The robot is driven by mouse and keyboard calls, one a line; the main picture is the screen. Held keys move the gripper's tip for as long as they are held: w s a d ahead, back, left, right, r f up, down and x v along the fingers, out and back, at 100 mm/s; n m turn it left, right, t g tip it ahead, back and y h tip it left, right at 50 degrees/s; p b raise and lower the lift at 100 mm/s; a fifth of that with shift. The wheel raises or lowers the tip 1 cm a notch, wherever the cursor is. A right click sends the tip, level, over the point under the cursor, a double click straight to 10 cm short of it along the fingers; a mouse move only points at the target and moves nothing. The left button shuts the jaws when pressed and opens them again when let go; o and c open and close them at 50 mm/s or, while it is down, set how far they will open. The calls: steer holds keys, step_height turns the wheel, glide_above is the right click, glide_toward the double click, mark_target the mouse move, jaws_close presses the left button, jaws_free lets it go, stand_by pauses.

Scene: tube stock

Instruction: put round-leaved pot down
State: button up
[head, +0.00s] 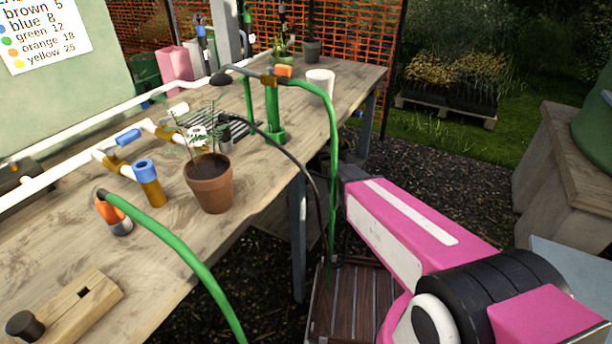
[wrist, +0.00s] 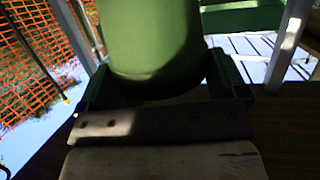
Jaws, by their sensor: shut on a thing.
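In the wrist view my gripper (wrist: 160,82) is shut on a green round-sided thing (wrist: 150,40), with a dark finger on either side. It looks like a pot; no leaves show, so I cannot tell its plant. In the head view my pink arm reaches in from the lower right toward the bench's right edge, and the gripper and held thing are hidden there. On the bench (head: 60,245), a feathery-leaved plant stands in a terracotta pot (head: 210,185). A small leafy plant (head: 283,50) and a dark grey pot (head: 312,50) stand at the far end.
A white pot (head: 320,80) stands near the bench's far right edge. A green hose (head: 334,150) hangs over that edge near my arm. White pipes (head: 60,172), a blue-topped orange tube (head: 149,183) and a wooden block (head: 70,305) take up bench space. Orange netting (head: 345,40) stands behind.

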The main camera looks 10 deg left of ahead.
steer(key=shift+w+d+f, duration=1.1)
steer(key=shift+w+f, duration=0.25)
steer(key=shift+f, duration=0.35)
steer(key=shift+w+d+f, duration=1.15)
steer(key=shift+w+f, duration=0.2)
steer(key=shift+f, duration=0.35)
steer(key=shift+w+d+f, duration=1.1)
steer(key=shift+w+f, duration=0.25)
steer(key=shift+f, duration=0.35)
steer(key=shift+f, duration=0.15)
steer(key=o, duration=0.8)
steer(key=shift+o, duration=0.2)
steer(key=s+d+r+m+g+h, duration=0.2)
steer(key=s+d+r+m+h, duration=0.1)
steer(key=s+d, duration=0.6)
steer(key=s+d+r+m+g+h, duration=0.3)
steer(key=s+d+m+h, duration=0.2)
steer(key=s+d, duration=0.5)
steer(key=s+d+r+m+g+h, duration=0.2)
steer(key=s+d, duration=0.7)
steer(key=d, duration=0.8)
steer(key=r+m+h, duration=0.1)
steer(key=m+h, duration=0.1)
steer(key=shift+s+r+h, duration=0.2)
steer(key=shift+r+h, duration=0.1)
steer(key=shift+r, duration=0.05)
